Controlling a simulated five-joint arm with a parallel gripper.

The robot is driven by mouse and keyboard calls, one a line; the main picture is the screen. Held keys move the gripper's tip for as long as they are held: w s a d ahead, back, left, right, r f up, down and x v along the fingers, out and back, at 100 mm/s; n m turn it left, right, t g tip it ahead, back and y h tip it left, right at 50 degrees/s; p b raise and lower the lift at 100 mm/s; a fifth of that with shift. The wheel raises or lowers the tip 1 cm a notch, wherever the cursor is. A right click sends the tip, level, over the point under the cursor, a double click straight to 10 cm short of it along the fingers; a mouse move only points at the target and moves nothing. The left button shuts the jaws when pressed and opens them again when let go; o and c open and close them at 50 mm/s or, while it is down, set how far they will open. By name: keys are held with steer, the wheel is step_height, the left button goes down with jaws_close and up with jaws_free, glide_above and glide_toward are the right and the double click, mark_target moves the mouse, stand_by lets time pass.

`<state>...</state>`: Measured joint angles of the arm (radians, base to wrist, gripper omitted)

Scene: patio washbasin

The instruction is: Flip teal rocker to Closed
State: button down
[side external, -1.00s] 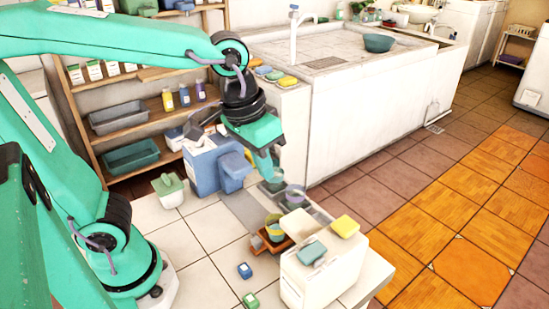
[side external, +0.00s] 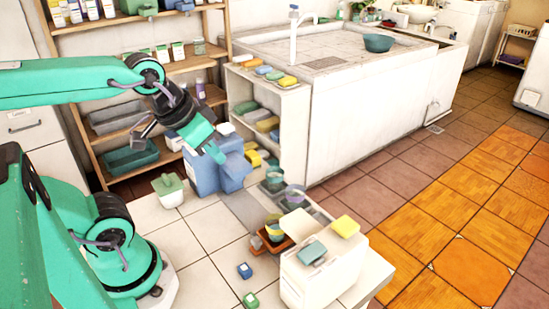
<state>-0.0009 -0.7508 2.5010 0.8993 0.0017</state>
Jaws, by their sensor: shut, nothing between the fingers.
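A teal rocker-like piece (side external: 312,252) sits tilted on top of the white box (side external: 305,283) at the front right. Its markings are too small to read, so I cannot tell which position it is in. A yellow piece (side external: 345,226) sits on the same box, to its right. My gripper (side external: 219,156) is shut and empty. It points down and to the right, in front of the blue box in the picture, well up and left of the teal piece. I cannot tell if it touches the blue box.
The blue box (side external: 203,175) stands near my gripper. A white-and-green container (side external: 168,190) is to its left. Small cups (side external: 294,197) and an orange tray (side external: 262,245) lie beside the white box. A sponge shelf (side external: 290,100) stands behind.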

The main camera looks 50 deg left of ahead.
step_height(320, 180, up, 6)
steer(key=m+g, duration=0.6)
steer(key=m, duration=1.2)
glide_above(320, 245)
steer(key=shift+r, duration=0.15)
step_height(320, 245, down, 14)
steer(key=shift+f, duration=0.1)
steer(key=shift+f, duration=0.1)
steer(key=shift+s, duration=0.1)
stand_by(0.4)
